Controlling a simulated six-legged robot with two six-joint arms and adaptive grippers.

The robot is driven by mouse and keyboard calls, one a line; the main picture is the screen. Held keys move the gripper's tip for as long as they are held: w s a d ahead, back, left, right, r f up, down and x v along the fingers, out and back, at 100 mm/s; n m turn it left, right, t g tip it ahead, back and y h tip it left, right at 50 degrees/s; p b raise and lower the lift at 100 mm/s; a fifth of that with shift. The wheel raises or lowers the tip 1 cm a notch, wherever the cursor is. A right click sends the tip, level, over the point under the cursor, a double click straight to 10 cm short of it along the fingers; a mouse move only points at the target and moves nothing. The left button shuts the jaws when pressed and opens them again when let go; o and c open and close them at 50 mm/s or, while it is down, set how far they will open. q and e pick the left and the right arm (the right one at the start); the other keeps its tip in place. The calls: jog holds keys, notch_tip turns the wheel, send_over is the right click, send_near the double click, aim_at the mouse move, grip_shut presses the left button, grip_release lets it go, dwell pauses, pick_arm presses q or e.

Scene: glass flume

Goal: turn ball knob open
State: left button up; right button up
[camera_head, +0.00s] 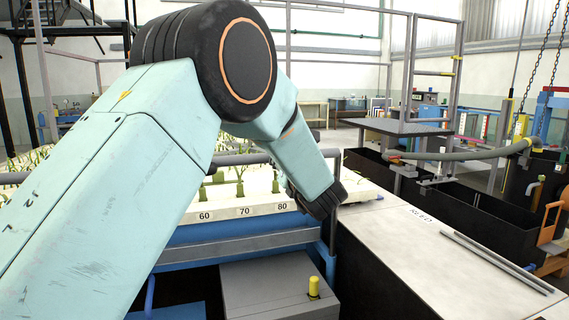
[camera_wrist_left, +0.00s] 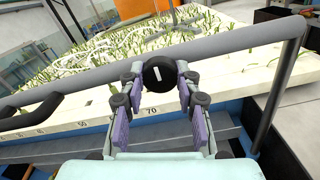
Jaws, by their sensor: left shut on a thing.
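The ball knob (camera_wrist_left: 158,75) is a round black ball with a short white bar mark on its face, in the upper middle of the left wrist view. My left gripper (camera_wrist_left: 159,70) has its purple and grey fingers on both sides of the ball and is shut on it. In the head view my left arm comes in from the left and its forearm points down toward the flume rail; the fingers and the knob are hidden there. My right gripper is in neither view.
A grey rail (camera_wrist_left: 226,43) runs close behind the knob. The pale planted bed (camera_head: 262,187), marked 60, 70 and 80, lies beyond it. A white-topped bench (camera_head: 405,235) with two rods is at right.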

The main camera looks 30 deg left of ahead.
pick_arm(q)
jog(key=shift+c, duration=0.5)
jog(key=shift+m, duration=0.4)
jog(key=m+p, duration=0.4)
jog(key=m, duration=1.3)
jog(key=shift+p, duration=0.4)
jog(key=o, duration=1.1)
jog(key=shift+o, duration=0.2)
